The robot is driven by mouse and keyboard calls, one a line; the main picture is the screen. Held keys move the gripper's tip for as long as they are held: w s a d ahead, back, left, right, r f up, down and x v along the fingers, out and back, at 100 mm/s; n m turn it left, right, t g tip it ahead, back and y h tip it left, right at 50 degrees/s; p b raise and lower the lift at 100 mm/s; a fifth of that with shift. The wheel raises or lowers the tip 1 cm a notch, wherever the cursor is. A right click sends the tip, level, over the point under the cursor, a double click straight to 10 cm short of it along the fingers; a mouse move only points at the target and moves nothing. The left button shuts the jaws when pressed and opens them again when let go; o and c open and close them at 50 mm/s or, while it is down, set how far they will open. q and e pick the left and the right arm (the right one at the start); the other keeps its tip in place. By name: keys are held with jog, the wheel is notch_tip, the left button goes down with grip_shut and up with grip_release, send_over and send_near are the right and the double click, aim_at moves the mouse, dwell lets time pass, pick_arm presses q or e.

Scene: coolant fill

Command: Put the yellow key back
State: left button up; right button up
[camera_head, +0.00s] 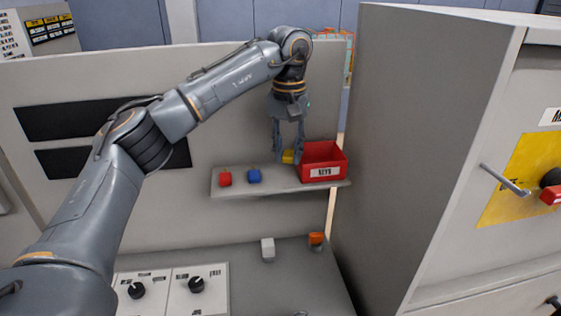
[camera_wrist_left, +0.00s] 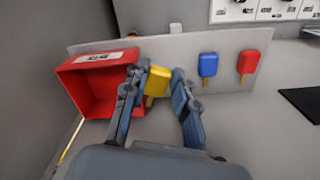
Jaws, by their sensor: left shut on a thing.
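The yellow key (camera_head: 288,157) is between the fingers of my left gripper (camera_head: 289,153), which points down and is shut on it. In the left wrist view the yellow key (camera_wrist_left: 158,80) shows next to the left finger, its shaft partly hidden. The key is just left of the red bin (camera_head: 322,155) in the head view, outside it. I cannot tell whether the key touches the shelf. The red bin (camera_wrist_left: 101,97), labelled as for keys, looks empty in the left wrist view. My right gripper is not in view.
A red key (camera_head: 225,179) and a blue key (camera_head: 254,176) sit on the grey shelf (camera_head: 281,189) left of the bin. A white piece (camera_head: 267,248) and an orange one (camera_head: 316,239) are on the desk below. A tall grey cabinet (camera_head: 420,120) stands close on the right.

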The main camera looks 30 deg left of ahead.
aim_at(281, 180)
pick_arm(q)
jog(key=shift+a+f, duration=0.5)
jog(key=shift+f, duration=0.15)
jog(key=shift+w+a+f+p, duration=0.1)
jog(key=shift+a+f+p, duration=0.3)
jog(key=shift+f+p, duration=0.1)
notch_tip(281, 180, down, 3)
jog(key=shift+f+p, duration=0.1)
jog(key=shift+p, duration=0.3)
jog(key=o, duration=0.9)
